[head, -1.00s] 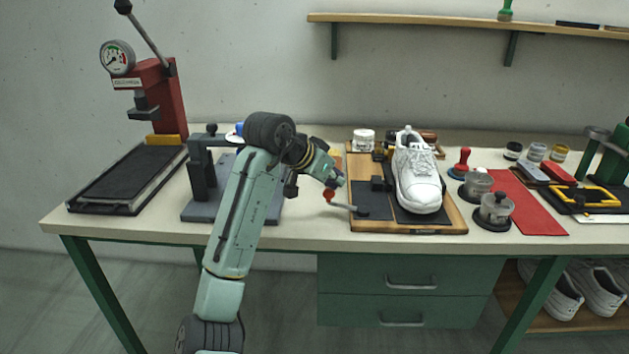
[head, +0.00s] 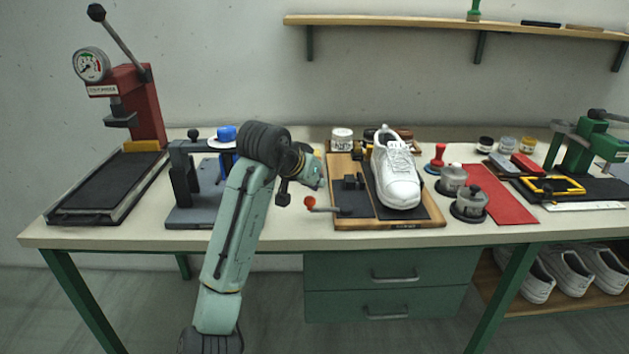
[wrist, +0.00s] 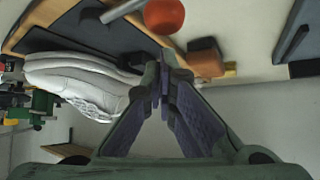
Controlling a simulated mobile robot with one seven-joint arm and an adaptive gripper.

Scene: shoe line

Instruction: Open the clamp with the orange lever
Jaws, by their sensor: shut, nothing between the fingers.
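The orange lever shows as a red-orange ball (head: 310,203) on a short grey rod (head: 326,209). It sticks out left, nearly level, from the left front of a wooden board (head: 388,225) with black pads. A small black clamp block (head: 351,182) sits on the board, left of a white shoe (head: 397,182). My gripper (head: 317,172) is above and slightly behind the ball, its fingers poorly seen in the head view. In the wrist view my gripper (wrist: 162,75) is shut and empty. The ball (wrist: 164,15) is apart from the fingertips there; the shoe (wrist: 85,85) lies left.
A grey fixture (head: 190,215) and a red press (head: 140,105) with a gauge stand left. Lidded metal pots (head: 470,203), a red mat (head: 500,195) and a green press (head: 580,150) are to the right. Bare table lies in front of the lever.

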